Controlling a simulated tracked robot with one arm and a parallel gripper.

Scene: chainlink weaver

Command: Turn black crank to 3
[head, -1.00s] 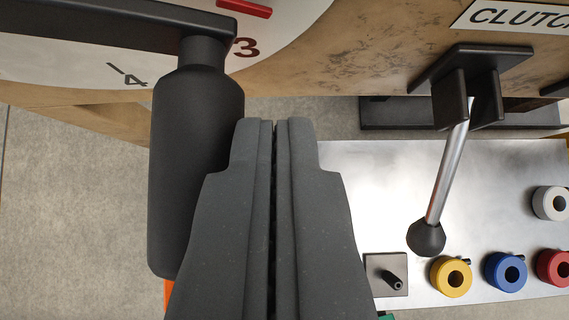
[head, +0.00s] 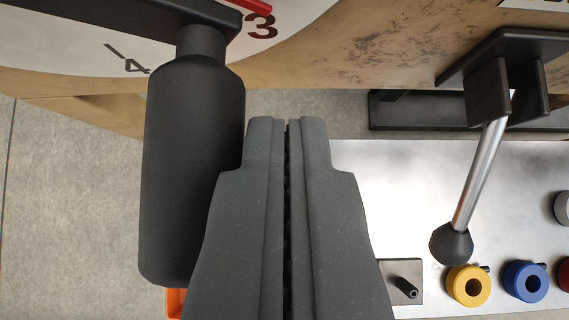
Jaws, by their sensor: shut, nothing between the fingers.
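The black crank shows in the head view as a dark arm (head: 130,18) at the upper left with a thick black cylinder handle (head: 192,170) standing out from it. Behind it is a white dial (head: 60,50) with a 3 (head: 262,27) just right of the crank arm's end and a 4 (head: 134,66) below the arm. A red mark (head: 252,5) shows by the arm's end near the 3. My gripper (head: 287,122) is shut and empty, close beside the handle's right side. I cannot tell whether they touch.
To the right, a metal lever with a black knob (head: 451,243) hangs from a black bracket. Below it, a metal plate (head: 370,190) carries a small black peg (head: 405,287), a yellow ring (head: 468,286) and a blue ring (head: 526,281). Grey floor lies left.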

